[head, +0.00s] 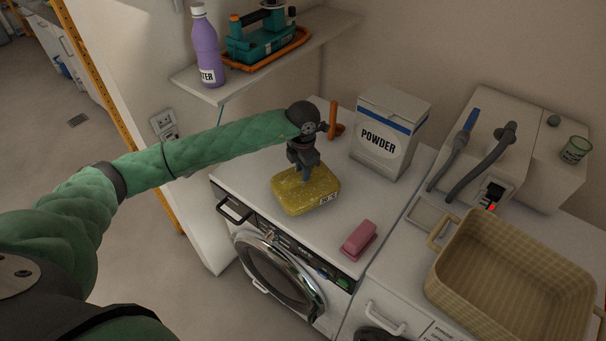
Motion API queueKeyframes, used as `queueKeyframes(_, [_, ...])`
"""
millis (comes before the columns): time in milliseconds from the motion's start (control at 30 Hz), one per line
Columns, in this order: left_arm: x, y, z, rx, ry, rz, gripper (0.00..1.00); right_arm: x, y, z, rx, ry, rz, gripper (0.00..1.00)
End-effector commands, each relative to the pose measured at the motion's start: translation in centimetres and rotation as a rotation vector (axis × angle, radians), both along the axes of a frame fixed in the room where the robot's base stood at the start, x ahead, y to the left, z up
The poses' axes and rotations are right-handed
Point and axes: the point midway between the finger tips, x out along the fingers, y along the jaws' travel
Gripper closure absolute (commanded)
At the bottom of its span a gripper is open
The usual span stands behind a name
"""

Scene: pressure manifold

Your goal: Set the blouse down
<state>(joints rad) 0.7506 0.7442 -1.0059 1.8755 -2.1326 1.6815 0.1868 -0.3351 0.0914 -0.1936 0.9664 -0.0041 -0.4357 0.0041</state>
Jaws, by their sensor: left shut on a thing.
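The blouse (312,193) is a yellow, patterned, folded bundle with a small white label on its front right corner. It is on or just above the white top of the washing machine (374,223), near the front left; I cannot tell whether its underside touches. My left gripper (306,176) points down from above and is shut on the blouse near its back middle. The fingertips are partly hidden against the cloth. My right gripper is not in view.
A pink block (358,240) lies right of the blouse near the front edge. A POWDER box (391,134) and an orange upright item (336,118) stand behind. A wicker basket (462,283) is at right.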

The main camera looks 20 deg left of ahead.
Motion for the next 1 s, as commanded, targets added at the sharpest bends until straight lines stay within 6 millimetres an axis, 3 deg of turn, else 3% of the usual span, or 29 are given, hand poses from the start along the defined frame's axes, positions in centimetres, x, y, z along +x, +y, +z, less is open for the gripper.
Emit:
queueKeyframes(133, [0.0,0.0,-1.9,-0.001,0.001,0.001,1.00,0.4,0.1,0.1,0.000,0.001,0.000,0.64])
queueKeyframes(633, [0.0,0.0,-2.3,0.000,0.000,0.001,1.00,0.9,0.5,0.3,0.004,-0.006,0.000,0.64])
queueKeyframes(667, [0.0,0.0,-2.2,-0.001,0.001,0.001,0.71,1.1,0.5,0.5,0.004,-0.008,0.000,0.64])
queueKeyframes(733, [0.0,0.0,-2.2,-0.001,0.001,0.001,0.57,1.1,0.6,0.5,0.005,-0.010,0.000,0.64])
queueKeyframes(767, [0.0,0.0,-2.2,-0.001,0.001,0.001,0.53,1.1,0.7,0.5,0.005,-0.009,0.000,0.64])
queueKeyframes(1000, [0.0,0.0,-2.2,-0.001,0.001,0.001,0.53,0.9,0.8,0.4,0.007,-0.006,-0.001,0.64])
